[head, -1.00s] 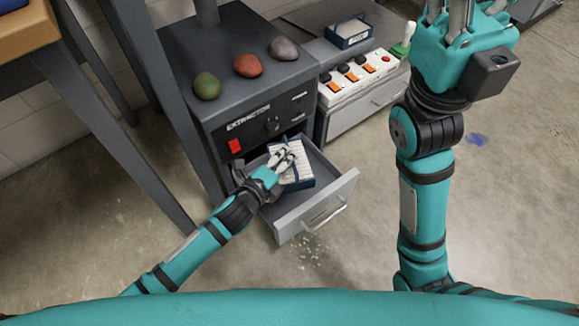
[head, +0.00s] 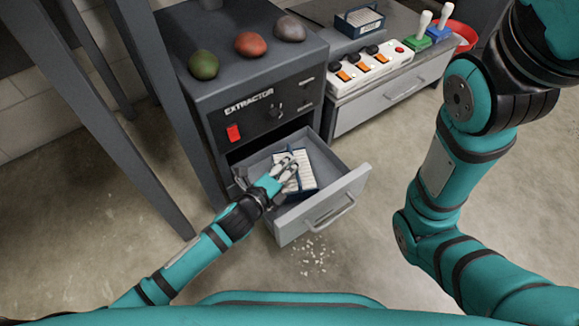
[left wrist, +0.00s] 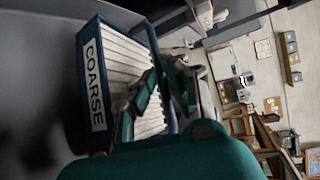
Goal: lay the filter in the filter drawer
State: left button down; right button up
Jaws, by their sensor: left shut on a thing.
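The filter (head: 304,174) is a white pleated block in a dark blue frame. In the left wrist view the filter (left wrist: 125,80) shows a white label reading COARSE. It is inside the open grey filter drawer (head: 325,208) of the extractor (head: 262,125). My left gripper (head: 290,172) reaches into the drawer from the left and is shut on the filter; its fingers also show in the left wrist view (left wrist: 165,95). I cannot tell whether the filter rests on the drawer floor. Of my right arm, only the links show at the right; its gripper is out of the picture.
Three stones, green (head: 203,65), red (head: 249,44) and grey (head: 290,28), sit on the extractor. A switch panel (head: 365,70) and another blue-framed filter (head: 359,22) stand on the cabinet to the right. Pale crumbs (head: 314,256) lie on the floor below the drawer.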

pick_arm(q)
jog(key=shift+f+b, duration=0.35)
jog(key=shift+f, duration=0.3)
dwell(0.4)
jog(key=c, duration=1.3)
grip_release()
jog(key=shift+c, duration=0.2)
jog(key=v, duration=1.2)
